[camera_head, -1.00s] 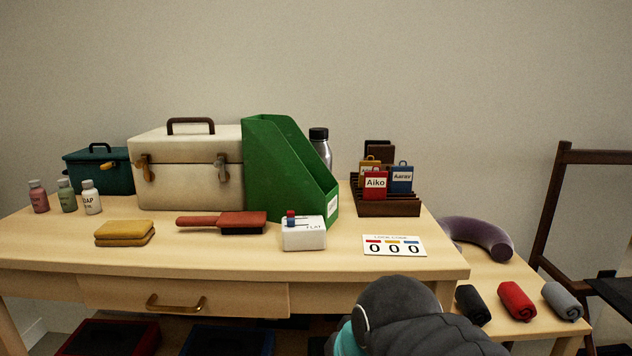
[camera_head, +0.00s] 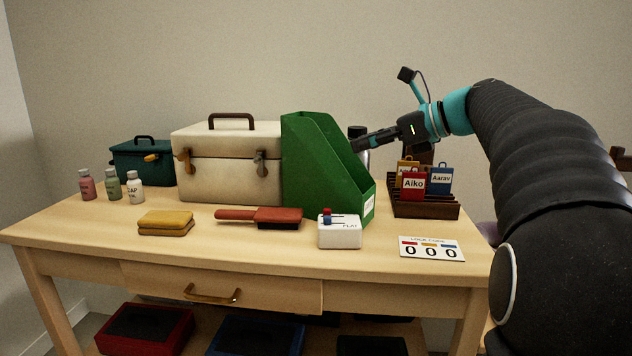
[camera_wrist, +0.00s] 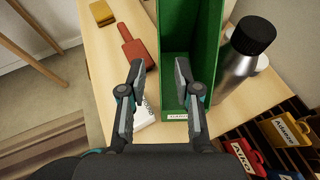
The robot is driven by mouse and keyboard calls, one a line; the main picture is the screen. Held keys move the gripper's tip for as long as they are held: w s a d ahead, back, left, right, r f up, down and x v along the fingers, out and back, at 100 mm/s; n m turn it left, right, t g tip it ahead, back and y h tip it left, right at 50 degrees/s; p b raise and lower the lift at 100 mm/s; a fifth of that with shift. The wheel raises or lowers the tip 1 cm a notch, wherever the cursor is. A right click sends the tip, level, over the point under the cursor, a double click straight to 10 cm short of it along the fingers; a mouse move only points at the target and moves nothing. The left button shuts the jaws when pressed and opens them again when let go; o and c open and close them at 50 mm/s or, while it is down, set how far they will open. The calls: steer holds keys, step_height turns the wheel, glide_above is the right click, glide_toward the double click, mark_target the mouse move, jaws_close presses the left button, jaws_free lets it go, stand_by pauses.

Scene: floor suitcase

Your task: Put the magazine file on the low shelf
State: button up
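The green magazine file (camera_head: 318,165) stands upright on the table, right of the cream case, and its open side faces front right. It also shows in the wrist view (camera_wrist: 207,30), with its label at the low front edge. My gripper (camera_head: 358,146) is beside and above the file's sloping right side. In the wrist view my gripper (camera_wrist: 157,75) is open and empty, its right finger overlapping the file's opening and its left finger outside it. I cannot tell whether it touches. The low shelf (camera_head: 270,345) under the table is partly in view.
A steel bottle (camera_wrist: 240,60) stands close right of the file. The rack of tags (camera_head: 425,208) is right of it. A white box (camera_head: 339,234) and a red brush (camera_head: 262,217) lie in front. Red (camera_head: 145,330) and blue (camera_head: 245,337) trays occupy the low shelf.

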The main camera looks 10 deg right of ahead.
mark_target(317, 157)
steer(key=b+x, duration=0.1)
steer(key=x, duration=0.7)
steer(key=shift+w+a, duration=0.1)
steer(key=shift+f+b+x, duration=0.15)
steer(key=shift+b+x, duration=0.15)
steer(key=shift+x, duration=1)
steer(key=shift+f+b+x, duration=0.15)
steer(key=shift+b+x, duration=0.1)
steer(key=shift+x, duration=1.1)
jaws_close()
steer(key=shift+r, duration=0.1)
